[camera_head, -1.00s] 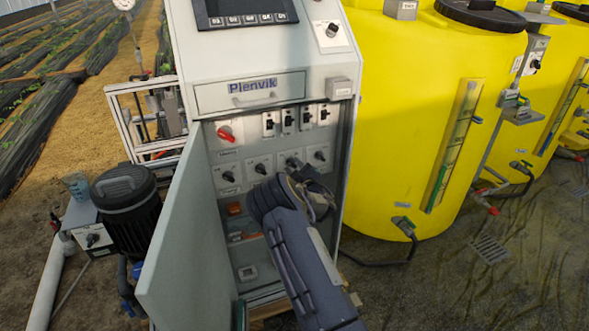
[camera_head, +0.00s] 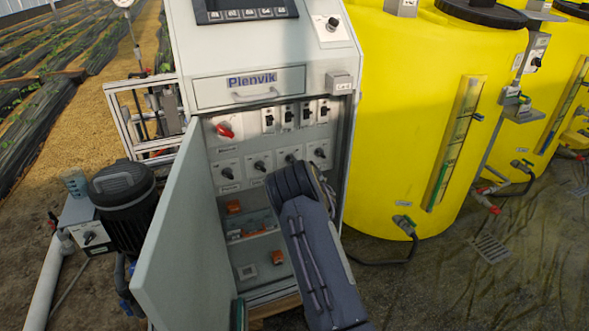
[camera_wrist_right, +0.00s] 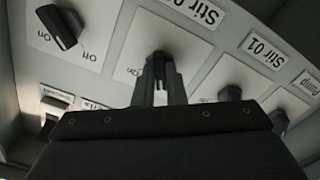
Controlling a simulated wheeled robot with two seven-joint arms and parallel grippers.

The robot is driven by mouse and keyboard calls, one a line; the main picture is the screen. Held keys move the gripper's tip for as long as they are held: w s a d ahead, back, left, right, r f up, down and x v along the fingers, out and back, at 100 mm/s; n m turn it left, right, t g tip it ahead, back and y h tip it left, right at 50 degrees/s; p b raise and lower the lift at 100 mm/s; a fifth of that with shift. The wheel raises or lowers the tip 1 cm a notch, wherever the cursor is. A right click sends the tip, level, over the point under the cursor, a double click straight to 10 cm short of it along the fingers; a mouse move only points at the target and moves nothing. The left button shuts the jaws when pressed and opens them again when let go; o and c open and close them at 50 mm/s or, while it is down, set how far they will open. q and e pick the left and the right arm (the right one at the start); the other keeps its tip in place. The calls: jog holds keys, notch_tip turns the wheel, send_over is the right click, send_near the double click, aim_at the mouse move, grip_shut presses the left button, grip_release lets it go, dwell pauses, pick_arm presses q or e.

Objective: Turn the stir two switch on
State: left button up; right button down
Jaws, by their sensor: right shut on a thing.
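The stir two switch (camera_head: 291,158) is a black rotary knob on a white plate, third from the left in the lower row of the open cabinet. My right gripper (camera_wrist_right: 160,75) reaches it from below and is shut on its knob in the wrist view, which shows the panel upside down. The fingers hide much of the knob, so I cannot tell its pointer's direction. In the head view my right wrist hides the fingertips.
Similar knobs sit close on both sides: the stir one switch (camera_head: 260,166) and the rightmost switch (camera_head: 319,152). A red rotary handle (camera_head: 226,131) and small breakers (camera_head: 288,116) are above. The open cabinet door (camera_head: 185,230) stands at left, a yellow tank (camera_head: 400,130) at right.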

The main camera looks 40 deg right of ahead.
jog(key=shift+m+b, duration=4.85)
jog(key=shift+m, duration=2.75)
jog(key=c, duration=1.5)
grip_release()
jog(key=v, duration=0.8)
